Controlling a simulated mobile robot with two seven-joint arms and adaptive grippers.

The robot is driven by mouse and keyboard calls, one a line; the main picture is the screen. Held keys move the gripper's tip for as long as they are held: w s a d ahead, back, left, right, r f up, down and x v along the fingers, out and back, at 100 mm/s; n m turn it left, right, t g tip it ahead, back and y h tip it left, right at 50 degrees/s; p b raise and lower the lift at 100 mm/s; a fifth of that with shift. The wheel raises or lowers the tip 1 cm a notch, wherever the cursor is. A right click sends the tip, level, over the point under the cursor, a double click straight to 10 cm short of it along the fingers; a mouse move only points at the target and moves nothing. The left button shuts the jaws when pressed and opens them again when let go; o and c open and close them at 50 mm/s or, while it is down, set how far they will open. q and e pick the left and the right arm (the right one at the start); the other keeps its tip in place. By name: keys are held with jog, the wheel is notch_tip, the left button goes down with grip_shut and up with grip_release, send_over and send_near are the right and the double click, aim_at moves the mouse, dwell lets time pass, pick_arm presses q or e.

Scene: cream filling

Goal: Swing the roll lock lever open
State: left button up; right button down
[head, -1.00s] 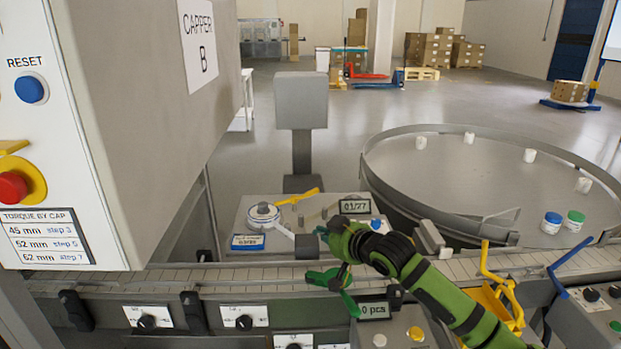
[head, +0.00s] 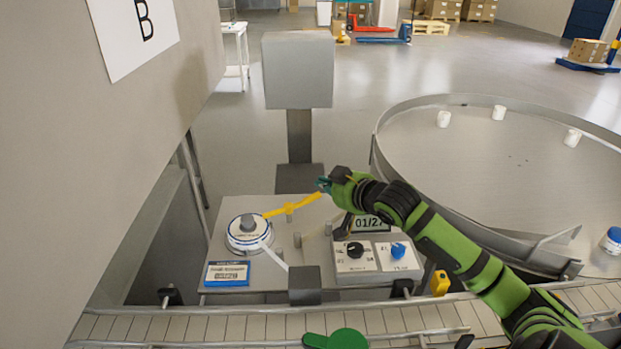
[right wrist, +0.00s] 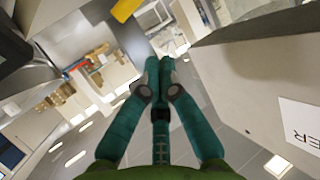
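The yellow lever (head: 292,206) lies slantwise on the grey station top, its left end near the white label roll (head: 249,232) and its right end raised toward the back right. My right gripper (head: 322,185) is at the lever's right end; I cannot tell whether they touch. In the right wrist view its teal fingers (right wrist: 160,68) are together, with nothing visible between them. A yellow piece (right wrist: 125,8) shows at the top of that view, apart from the fingertips.
A panel with a black knob (head: 355,250) and a blue knob (head: 398,250) sits right of the roll. A grey post with a box head (head: 298,70) stands behind. The conveyor (head: 240,322) runs in front. A round table (head: 480,170) is at right.

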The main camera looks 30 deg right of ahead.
aim_at(310, 196)
jog(key=p+x, duration=0.1)
jog(key=x, duration=0.2)
jog(key=p+x, duration=0.1)
jog(key=x, duration=0.1)
jog(key=f+p+x, duration=0.1)
jog(key=x, duration=0.2)
jog(key=shift+w+a, duration=0.1)
jog(key=shift+a, duration=0.1)
jog(key=shift+s+f+p, duration=0.35)
jog(key=shift+s+p, duration=0.2)
jog(key=shift+s, duration=0.2)
jog(key=shift+s+f, duration=0.3)
jog(key=shift+s, duration=0.05)
pick_arm(q)
jog(key=r, duration=0.2)
jog(key=s+r, duration=0.1)
jog(key=r, duration=0.1)
jog(key=shift+s+r, duration=0.15)
jog(key=shift+a, duration=0.1)
pick_arm(e)
jog(key=shift+d, duration=0.15)
